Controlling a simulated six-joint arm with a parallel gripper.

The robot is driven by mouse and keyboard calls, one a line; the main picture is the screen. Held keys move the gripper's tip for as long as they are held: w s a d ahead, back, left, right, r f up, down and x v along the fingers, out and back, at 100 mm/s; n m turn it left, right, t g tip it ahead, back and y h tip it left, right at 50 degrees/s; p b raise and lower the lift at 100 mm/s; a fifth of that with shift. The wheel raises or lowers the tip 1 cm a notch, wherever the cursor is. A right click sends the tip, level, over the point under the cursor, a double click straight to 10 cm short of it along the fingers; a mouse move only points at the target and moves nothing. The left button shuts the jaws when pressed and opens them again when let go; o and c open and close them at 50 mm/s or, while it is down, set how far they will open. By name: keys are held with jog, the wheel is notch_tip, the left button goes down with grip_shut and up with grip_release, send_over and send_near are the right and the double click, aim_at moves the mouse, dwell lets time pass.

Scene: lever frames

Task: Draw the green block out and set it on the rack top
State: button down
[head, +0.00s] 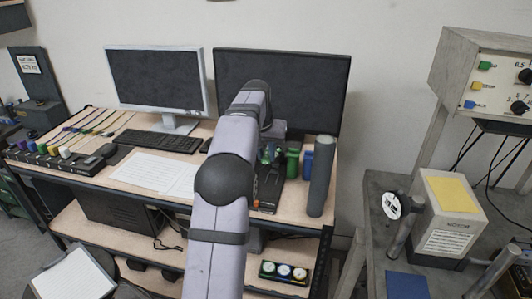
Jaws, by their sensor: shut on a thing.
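My arm reaches over the desk, and my gripper (271,154) is at its far end, mostly hidden behind my own wrist. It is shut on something. A small green piece, seemingly the green block (265,156), shows at the jaws, but its full shape is hidden. A dark rack-like unit (268,191) with orange marks stands just below, partly covered by my arm. I cannot tell whether the green piece touches it. A dark green cylinder (293,163) and a blue one (308,165) stand just to the right.
A tall grey cylinder (321,176) stands at the desk's right end. Two monitors (155,80) (310,90) stand behind, with a keyboard (160,141) and papers (158,172) to the left. A lever frame (60,165) with coloured handles is at far left.

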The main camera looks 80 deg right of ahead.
jog(key=shift+d+r+p, duration=0.15)
jog(key=shift+d+p, duration=0.15)
jog(key=shift+p, duration=0.4)
jog(key=shift+d+p, duration=0.45)
jog(key=shift+p, duration=0.3)
jog(key=shift+a+f+b, duration=0.2)
jog(key=shift+b, duration=0.15)
jog(key=shift+a+b, duration=0.95)
jog(key=shift+b, duration=0.2)
jog(key=shift+r, duration=0.15)
jog(key=shift+r+p, duration=1.95)
jog(key=shift+p, duration=0.25)
